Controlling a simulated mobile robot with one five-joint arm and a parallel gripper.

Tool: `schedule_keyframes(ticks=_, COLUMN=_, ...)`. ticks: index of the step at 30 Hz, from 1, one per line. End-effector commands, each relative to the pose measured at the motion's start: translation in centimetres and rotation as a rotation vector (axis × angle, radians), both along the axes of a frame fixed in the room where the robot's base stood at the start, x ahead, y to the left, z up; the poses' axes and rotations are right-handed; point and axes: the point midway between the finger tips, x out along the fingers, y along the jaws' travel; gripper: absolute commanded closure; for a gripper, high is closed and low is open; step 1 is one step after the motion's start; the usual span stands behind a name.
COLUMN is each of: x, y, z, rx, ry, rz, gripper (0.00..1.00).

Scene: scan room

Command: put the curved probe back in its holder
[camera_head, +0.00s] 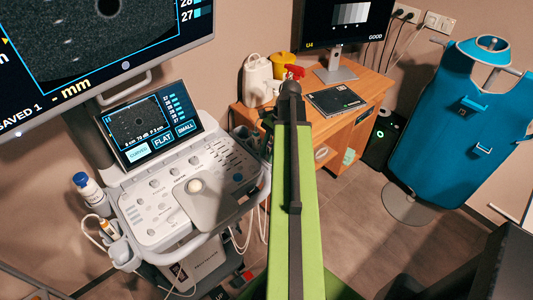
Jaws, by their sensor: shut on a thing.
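The ultrasound console (165,205) stands at the left, and its touch panel (150,125) shows a button marked CURVED. I cannot pick out the curved probe. My green arm reaches forward from the bottom middle to a dark joint, and its far end is hidden behind it. I do not see my gripper. Dark parts show beside the arm at the console's right edge, too small to tell apart. A white and orange item (107,228) stands in a cup holder (120,252) on the console's left side. Pale cables (248,232) hang below the right side.
A blue-capped bottle (88,188) stands at the console's left. A wooden desk (345,132) behind bears a white jug (258,82), a yellow container (283,62), a dark flat item (335,100) and a monitor (347,22). A blue apron (470,125) hangs on a stand. Floor shows right of my arm.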

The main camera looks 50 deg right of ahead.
Motion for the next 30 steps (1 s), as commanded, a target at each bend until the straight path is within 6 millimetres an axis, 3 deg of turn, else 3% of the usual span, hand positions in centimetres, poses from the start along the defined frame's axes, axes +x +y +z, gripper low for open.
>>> schedule_keyframes(ticks=15, x=0.00, y=0.00, z=-0.57, rx=0.000, ry=0.000, rz=0.000, gripper=1.00)
schedule_keyframes(ticks=16, x=0.00, y=0.00, z=-0.51, rx=0.000, ry=0.000, rz=0.000, gripper=0.68)
schedule_keyframes(ticks=21, x=0.00, y=0.01, z=-0.51, rx=0.000, ry=0.000, rz=0.000, gripper=0.47)
schedule_keyframes(ticks=30, x=0.04, y=-0.28, z=0.35, rx=0.000, ry=-0.001, rz=0.000, gripper=0.47)
